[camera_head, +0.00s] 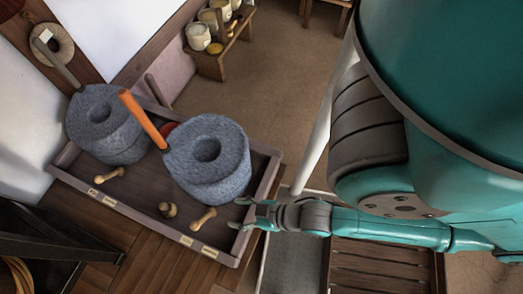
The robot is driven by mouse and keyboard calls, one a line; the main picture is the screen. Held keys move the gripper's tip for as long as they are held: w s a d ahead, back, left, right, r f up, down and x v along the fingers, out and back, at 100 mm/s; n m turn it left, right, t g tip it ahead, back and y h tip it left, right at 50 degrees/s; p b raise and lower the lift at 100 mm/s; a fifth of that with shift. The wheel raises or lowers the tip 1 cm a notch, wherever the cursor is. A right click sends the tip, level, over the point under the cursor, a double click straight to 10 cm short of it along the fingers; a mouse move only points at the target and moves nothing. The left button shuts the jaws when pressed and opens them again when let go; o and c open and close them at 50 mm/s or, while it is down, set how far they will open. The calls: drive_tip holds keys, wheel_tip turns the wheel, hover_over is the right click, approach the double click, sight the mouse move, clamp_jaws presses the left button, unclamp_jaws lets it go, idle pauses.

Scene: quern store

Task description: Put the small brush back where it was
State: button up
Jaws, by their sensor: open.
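My gripper (243,213) is open and empty, its fingertips at the right end of a wooden tray (130,205), close to the lower right of the right stone quern (215,182). I cannot tell for sure which thing is the small brush. Three small wooden pieces lie or stand along the tray's front: a knobbed piece (108,174) at left, a short piece (168,210) in the middle, and a double-ended piece (203,219) nearest my gripper. Pale labels (102,198) sit on the tray's front edge, with more at its right (193,246).
A red thing (168,128) is partly hidden behind the right quern. A low bench (211,66) with jars stands behind. Open floor (270,90) lies right of it.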

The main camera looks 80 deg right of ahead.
drive_tip(key=s+r+t, duration=0.2)
drive_tip(key=s+r, duration=0.4)
drive_tip(key=r, duration=0.6)
drive_tip(key=shift+s+t, duration=0.15)
drive_tip(key=shift+t, duration=0.25)
